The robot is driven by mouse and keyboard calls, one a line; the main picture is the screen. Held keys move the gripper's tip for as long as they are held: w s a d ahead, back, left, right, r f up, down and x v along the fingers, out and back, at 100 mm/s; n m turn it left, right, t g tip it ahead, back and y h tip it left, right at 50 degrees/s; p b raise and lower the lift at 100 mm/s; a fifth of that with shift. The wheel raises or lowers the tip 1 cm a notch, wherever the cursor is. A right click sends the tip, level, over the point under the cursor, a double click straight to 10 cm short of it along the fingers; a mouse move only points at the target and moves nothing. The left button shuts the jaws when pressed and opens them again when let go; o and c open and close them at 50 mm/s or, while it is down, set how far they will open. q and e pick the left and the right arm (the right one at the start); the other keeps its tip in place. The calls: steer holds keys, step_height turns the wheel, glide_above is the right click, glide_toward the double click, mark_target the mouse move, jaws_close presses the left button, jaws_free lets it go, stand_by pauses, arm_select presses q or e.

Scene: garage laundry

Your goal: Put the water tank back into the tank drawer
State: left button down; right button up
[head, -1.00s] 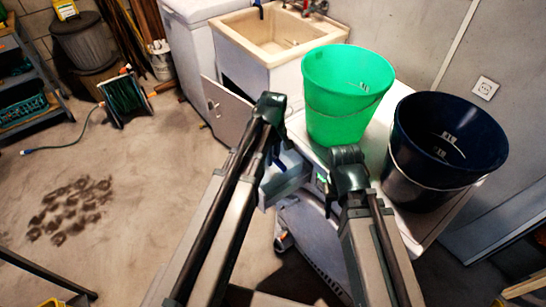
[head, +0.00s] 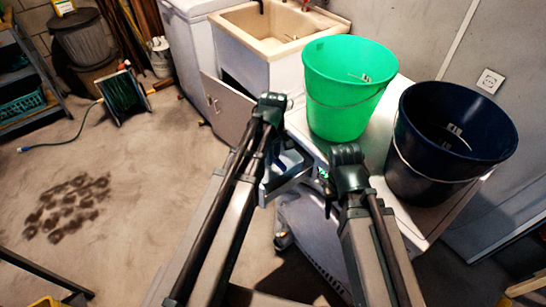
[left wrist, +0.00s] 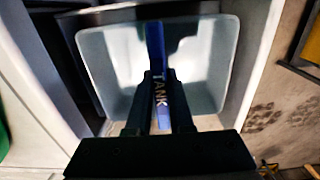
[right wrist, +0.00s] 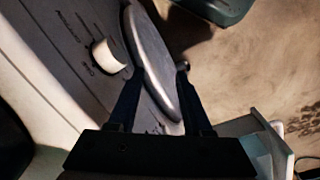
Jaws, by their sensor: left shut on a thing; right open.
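My left gripper (left wrist: 160,76) is shut on a blue strip marked TANK (left wrist: 156,48), which looks like the water tank's handle. Below it is a pale, open-topped box (left wrist: 100,60); I cannot tell how much of it is tank and how much drawer. In the head view the pale box (head: 287,168) sticks out at the front of the white machine, between my arms, partly hidden by the left one. My right gripper (right wrist: 160,75) is open and empty in front of the machine's control panel (right wrist: 72,45) and round grey door (right wrist: 152,60).
A green bucket (head: 345,90) and a dark blue bucket (head: 445,140) stand on the machine's top. A sink (head: 275,35) with an open cabinet door (head: 226,105) is behind. A hose reel (head: 125,98) stands on the floor at left. The floor at left is mostly clear.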

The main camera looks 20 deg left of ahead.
arm_select(q)
steer(key=shift+w+d+f, duration=0.2)
steer(key=shift+w+d, duration=0.05)
stand_by(0.4)
steer(key=c, duration=0.7)
jaws_free()
steer(key=shift+r, duration=0.1)
step_height(320, 180, up, 10)
steer(key=p, duration=0.9)
steer(key=shift+p, duration=0.4)
